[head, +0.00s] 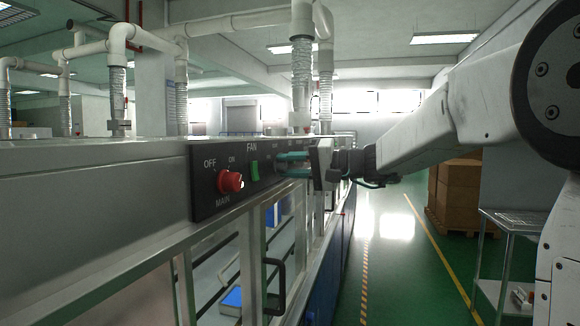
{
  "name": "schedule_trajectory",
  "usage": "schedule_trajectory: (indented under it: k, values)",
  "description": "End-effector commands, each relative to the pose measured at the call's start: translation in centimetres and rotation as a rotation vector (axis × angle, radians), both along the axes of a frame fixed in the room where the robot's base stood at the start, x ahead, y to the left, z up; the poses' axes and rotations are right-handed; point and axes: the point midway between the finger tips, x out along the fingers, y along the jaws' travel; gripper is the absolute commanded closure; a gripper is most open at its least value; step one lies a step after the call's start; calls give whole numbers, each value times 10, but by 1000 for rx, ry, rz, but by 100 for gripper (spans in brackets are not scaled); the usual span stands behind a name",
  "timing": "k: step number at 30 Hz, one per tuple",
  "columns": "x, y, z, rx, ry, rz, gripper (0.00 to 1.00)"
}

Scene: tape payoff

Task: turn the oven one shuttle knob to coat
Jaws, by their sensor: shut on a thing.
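My gripper (279,164) reaches in from the right, its two teal fingers against the far part of the black control panel (207,187). The fingers are shut on a knob there, which I take to be the shuttle knob. The fingers hide the knob, so I cannot tell which way it points. Small white labels around it are too small to read. Nearer on the same panel are a red knob (230,181) marked MAIN, with OFF and ON, and a green switch (254,171) under FAN.
The panel sits on a long grey cabinet (90,196) with glazed doors and a dark door handle (274,285). White exhaust ducts (301,70) rise above. A metal shelf cart (508,222) and stacked cartons (459,190) stand at the right. The green aisle floor is clear.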

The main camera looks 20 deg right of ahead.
Motion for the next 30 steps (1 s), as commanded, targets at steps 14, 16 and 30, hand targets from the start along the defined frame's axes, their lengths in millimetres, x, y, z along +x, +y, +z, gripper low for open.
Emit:
schedule_trajectory:
  k: [14, 16, 30]
  values:
    - [0, 0, -2, 12, 21, 0, 95]
    - [0, 0, -2, 12, 21, 1, 95]
    - [-5, -7, 0, 13, 18, -1, 50]
